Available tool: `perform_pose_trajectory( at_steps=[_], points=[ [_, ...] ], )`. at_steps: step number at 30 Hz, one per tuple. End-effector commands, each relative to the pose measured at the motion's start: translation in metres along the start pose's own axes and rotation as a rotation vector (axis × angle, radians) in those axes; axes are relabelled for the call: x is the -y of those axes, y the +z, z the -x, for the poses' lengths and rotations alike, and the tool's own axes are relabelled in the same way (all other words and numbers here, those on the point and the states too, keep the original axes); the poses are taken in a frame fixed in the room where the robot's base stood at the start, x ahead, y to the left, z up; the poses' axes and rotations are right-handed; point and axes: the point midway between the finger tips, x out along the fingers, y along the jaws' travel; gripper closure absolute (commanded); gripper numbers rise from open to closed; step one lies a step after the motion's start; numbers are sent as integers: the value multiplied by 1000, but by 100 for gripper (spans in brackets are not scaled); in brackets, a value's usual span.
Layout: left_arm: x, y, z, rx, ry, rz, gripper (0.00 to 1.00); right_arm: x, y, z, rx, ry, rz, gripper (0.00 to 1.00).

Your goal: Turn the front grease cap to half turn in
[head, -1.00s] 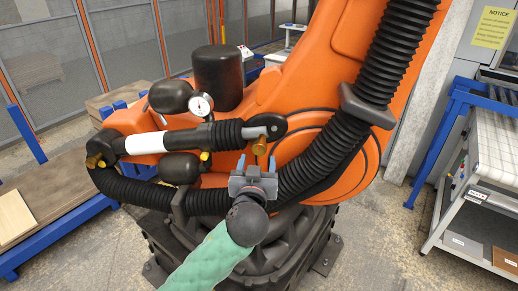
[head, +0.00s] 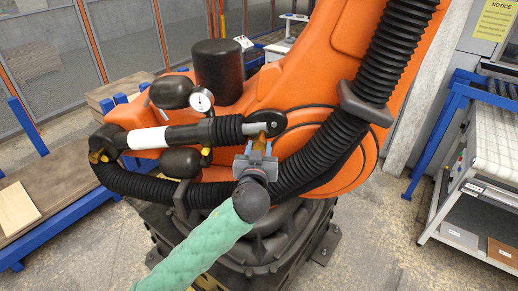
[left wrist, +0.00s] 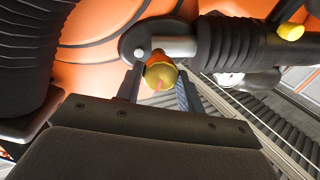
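The grease cap (head: 260,141), brass and orange, sits under the pale rod end of the black cylinder. In the left wrist view the cap (left wrist: 160,73) shows its round yellowish face with a red mark pointing downward. My left gripper (head: 259,149) is raised to the cap from below, at the end of my green-sleeved arm. In the left wrist view its two fingers (left wrist: 161,85) stand one on each side of the cap. They look open, with little room beside the cap; contact is not clear. My right gripper is not in view.
The orange robot arm (head: 290,80) fills the middle, with a thick black corrugated hose (head: 390,55) on its right. A dial gauge (head: 201,99) and another brass fitting (head: 97,156) lie to the left. A white-topped stand (head: 495,140) is at the right.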

Motion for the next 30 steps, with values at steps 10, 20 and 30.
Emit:
perform_pose_trajectory(
  at_steps=[10, 20, 30],
  points=[
    [0, 1, 0, -2, -1, -48, 85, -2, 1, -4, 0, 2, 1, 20],
    [0, 2, 0, -16, -1, -277, 85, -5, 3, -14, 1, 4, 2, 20],
    [0, 0, 0, -36, -1, -602, 85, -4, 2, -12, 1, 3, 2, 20]
  ],
)
